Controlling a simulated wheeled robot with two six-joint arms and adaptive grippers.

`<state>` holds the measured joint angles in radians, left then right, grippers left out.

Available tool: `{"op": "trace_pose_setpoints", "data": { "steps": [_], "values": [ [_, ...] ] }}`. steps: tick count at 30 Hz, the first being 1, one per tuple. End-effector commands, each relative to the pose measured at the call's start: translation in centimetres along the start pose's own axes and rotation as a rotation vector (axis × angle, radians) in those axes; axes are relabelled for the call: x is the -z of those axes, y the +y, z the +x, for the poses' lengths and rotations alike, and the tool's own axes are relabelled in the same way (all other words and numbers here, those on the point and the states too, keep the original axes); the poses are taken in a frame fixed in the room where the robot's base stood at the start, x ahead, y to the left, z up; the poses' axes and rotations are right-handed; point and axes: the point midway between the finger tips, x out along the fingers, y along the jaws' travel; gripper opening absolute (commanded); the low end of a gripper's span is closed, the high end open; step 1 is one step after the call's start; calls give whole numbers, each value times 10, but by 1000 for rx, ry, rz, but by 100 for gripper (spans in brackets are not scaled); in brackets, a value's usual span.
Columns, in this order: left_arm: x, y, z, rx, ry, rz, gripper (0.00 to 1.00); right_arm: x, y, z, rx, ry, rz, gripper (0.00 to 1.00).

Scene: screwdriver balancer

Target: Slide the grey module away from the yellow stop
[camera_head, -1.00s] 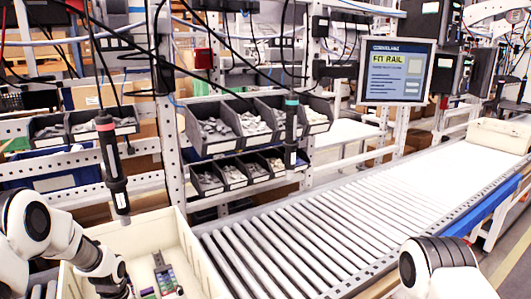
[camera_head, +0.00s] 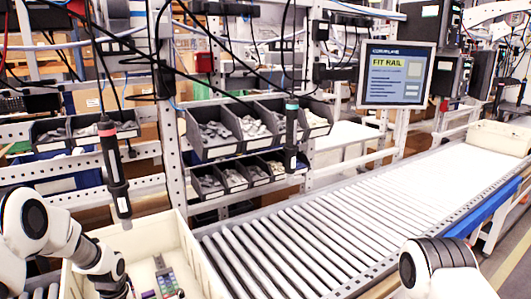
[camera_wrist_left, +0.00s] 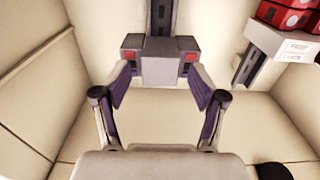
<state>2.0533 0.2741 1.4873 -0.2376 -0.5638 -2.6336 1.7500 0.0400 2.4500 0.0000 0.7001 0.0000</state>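The grey module (camera_wrist_left: 168,70) sits at the near end of a dark rail (camera_wrist_left: 160,17) in the left wrist view, with a red square on each side. My left gripper (camera_wrist_left: 163,72) has its two purple-padded fingers spread on either side of the module; a small gap shows at its left side. In the head view my left arm reaches into the cream tote (camera_head: 192,250), its fingertips hidden. I see no yellow stop in either view. My right arm shows at the lower right of the head view, its gripper out of frame.
A second rail with a pale block (camera_wrist_left: 283,42) and red parts lies at the right in the wrist view. Coloured parts (camera_head: 167,283) lie in the tote. A screwdriver (camera_head: 115,175) hangs over the tote. A roller conveyor (camera_head: 300,240) runs to the right.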

Motion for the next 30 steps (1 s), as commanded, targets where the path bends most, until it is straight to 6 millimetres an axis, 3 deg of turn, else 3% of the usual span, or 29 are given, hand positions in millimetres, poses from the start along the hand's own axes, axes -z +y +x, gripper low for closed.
{"op": "trace_pose_setpoints", "data": {
  "steps": [13, 30],
  "values": [
    [0, 0, -10, 0, -1, 0, 68, 0, 0, -7, 0, 0, 0, 40],
    [-6, 0, -105, 1, -1, 0, 68, 0, 0, -69, 0, 0, 0, 40]
  ]
}}
